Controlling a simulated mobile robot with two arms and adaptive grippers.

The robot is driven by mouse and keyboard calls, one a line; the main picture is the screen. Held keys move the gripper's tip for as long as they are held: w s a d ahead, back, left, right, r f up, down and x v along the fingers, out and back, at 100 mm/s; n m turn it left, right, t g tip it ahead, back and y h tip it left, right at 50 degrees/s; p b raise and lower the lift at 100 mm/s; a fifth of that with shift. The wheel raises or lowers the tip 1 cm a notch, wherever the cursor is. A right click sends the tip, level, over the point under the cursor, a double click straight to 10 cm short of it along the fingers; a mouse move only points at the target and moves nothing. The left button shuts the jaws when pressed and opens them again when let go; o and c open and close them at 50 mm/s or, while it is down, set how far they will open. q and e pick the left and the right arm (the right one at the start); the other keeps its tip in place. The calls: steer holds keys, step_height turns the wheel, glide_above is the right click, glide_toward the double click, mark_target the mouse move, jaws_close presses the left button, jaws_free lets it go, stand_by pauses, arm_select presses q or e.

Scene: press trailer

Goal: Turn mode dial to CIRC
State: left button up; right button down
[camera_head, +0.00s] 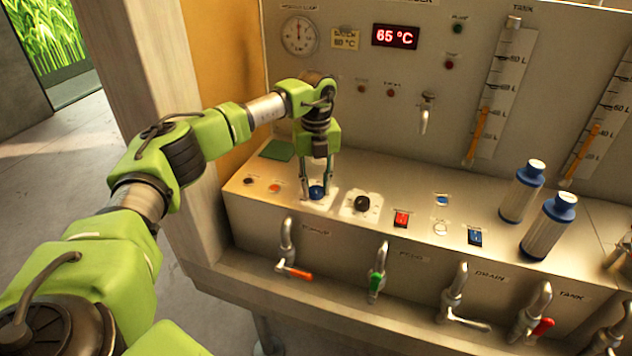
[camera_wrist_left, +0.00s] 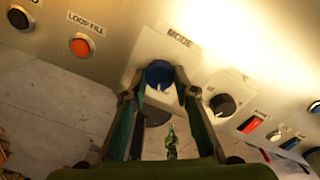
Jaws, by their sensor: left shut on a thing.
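The mode dial (camera_head: 317,192) is a blue knob on a white plate on the sloping panel. In the left wrist view the blue dial (camera_wrist_left: 159,74) sits below the printed word MODE, with a pale mark on its face. My left gripper (camera_head: 313,195) points down at it in the head view. Its two fingers (camera_wrist_left: 157,92) stand on either side of the dial in the wrist view, shut on it. The setting the dial points to is too small to read, and the fingers hide part of its plate. My right gripper is in no view.
A black knob (camera_head: 361,203) on its own plate stands just right of the dial. A red switch (camera_head: 402,219) and a blue switch (camera_head: 475,236) are further right. An orange button (camera_head: 274,187) is left. Blue-capped bottles (camera_head: 549,225) stand at the right. Taps (camera_head: 287,250) line the front.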

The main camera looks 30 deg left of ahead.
mark_target(316, 188)
arm_select(q)
steer(key=shift+r+n+p, duration=0.1)
steer(key=shift+n+p, duration=0.2)
steer(key=shift+n, duration=0.9)
steer(key=shift+a, duration=0.1)
steer(key=o, duration=1.1)
step_height(316, 188, up, 12)
steer(key=shift+f, duration=0.1)
